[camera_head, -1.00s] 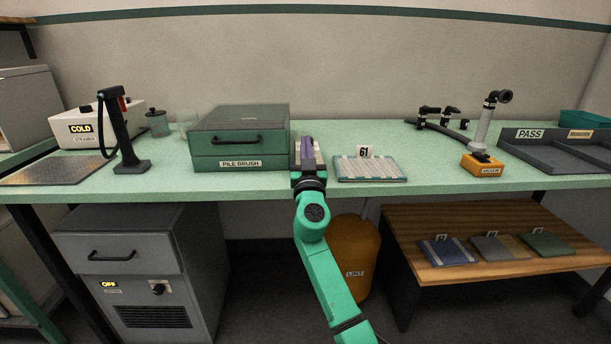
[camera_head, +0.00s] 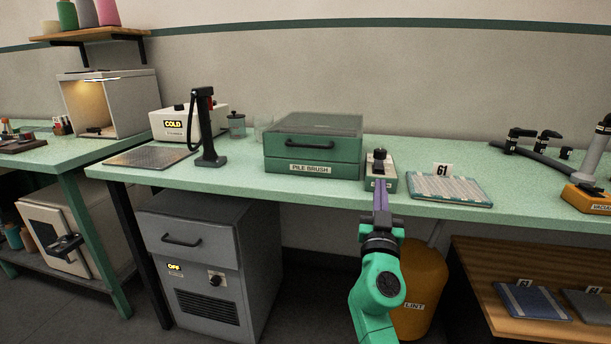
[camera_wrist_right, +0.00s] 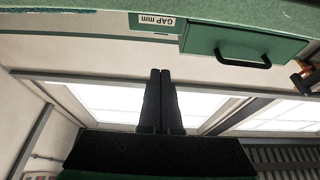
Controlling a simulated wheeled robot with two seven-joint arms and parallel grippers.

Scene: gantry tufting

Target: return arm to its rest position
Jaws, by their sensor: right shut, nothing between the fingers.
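My right gripper (camera_head: 380,200) points up in front of the table edge in the head view, just below a small gauge block (camera_head: 382,172) on the green worktop. Its two dark fingers are together with nothing between them, as the right wrist view (camera_wrist_right: 160,100) also shows. My green right arm comes up from the bottom of the picture. The wrist view looks toward the bright ceiling lights, with a "GAP mm" label (camera_wrist_right: 156,20) and a green drawer front at its top. My left gripper is not in view.
The worktop (camera_head: 240,182) holds the pile brush box (camera_head: 312,150), a sample marked 61 (camera_head: 450,188), a black stand (camera_head: 208,130) and a steamer. Below are a grey cabinet (camera_head: 200,230), an orange lint bin (camera_head: 420,290) and a wooden shelf (camera_head: 480,262).

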